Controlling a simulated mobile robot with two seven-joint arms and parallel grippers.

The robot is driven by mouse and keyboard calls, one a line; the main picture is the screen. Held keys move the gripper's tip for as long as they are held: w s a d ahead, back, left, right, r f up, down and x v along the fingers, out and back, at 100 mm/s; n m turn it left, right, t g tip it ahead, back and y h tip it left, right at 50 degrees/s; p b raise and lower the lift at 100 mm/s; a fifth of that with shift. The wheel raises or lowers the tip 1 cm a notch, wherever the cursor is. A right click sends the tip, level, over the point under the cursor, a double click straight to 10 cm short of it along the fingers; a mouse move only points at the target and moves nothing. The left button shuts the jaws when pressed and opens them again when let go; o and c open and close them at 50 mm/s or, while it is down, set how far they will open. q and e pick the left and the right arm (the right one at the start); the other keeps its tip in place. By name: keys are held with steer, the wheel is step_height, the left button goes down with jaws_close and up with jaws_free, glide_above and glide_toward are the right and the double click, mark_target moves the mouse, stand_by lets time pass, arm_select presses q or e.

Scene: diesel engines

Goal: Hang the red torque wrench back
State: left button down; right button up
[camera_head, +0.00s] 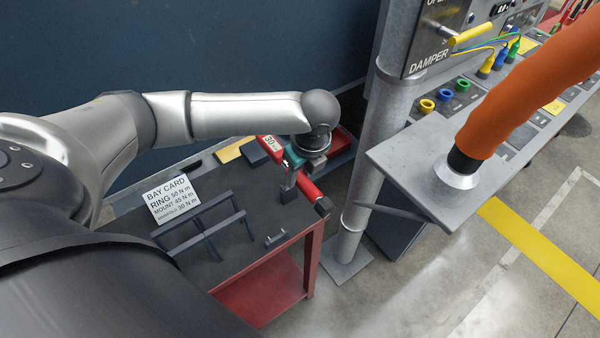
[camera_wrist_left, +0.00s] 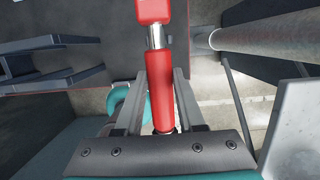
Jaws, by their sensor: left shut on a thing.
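The red torque wrench (camera_head: 310,192) is in my left gripper (camera_head: 289,188), above the right side of the cart top. In the left wrist view the wrench (camera_wrist_left: 161,92) runs lengthwise between the two fingers (camera_wrist_left: 160,112), with a silver shaft and a red block beyond. A dark grey rack (camera_head: 205,228) with upright prongs stands on the cart, left of the gripper. It also shows at the left of the wrist view (camera_wrist_left: 45,62). The wrench is apart from the rack. My right gripper is not in view.
A bay card (camera_head: 171,199) stands at the rack's left. A red tray (camera_head: 343,142) lies behind the gripper. A grey post (camera_head: 371,165) and a bench (camera_head: 412,168) with an orange hose (camera_head: 530,90) stand close on the right. A small bracket (camera_head: 276,239) sits at the cart's front.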

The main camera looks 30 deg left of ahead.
arm_select(q)
steer(key=shift+d+b+x, duration=0.15)
steer(key=shift+b+x, duration=0.6)
steer(key=shift+b, duration=0.15)
steer(key=shift+d+b+x, duration=0.15)
steer(key=shift+b+x, duration=0.55)
steer(key=shift+b, duration=0.2)
steer(key=x, duration=0.1)
steer(key=b+x, duration=0.1)
steer(key=shift+s+d+f, duration=0.1)
steer(key=shift+d+f, duration=0.1)
steer(key=shift+f, duration=0.25)
steer(key=shift+f+p, duration=0.55)
steer(key=shift+f, duration=0.2)
steer(key=shift+c, duration=0.8)
jaws_free()
steer(key=shift+s, duration=0.15)
steer(key=shift+d+r, duration=0.1)
steer(key=shift+p+v, duration=4.95)
steer(key=shift+p, duration=1.85)
steer(key=shift+d, duration=0.15)
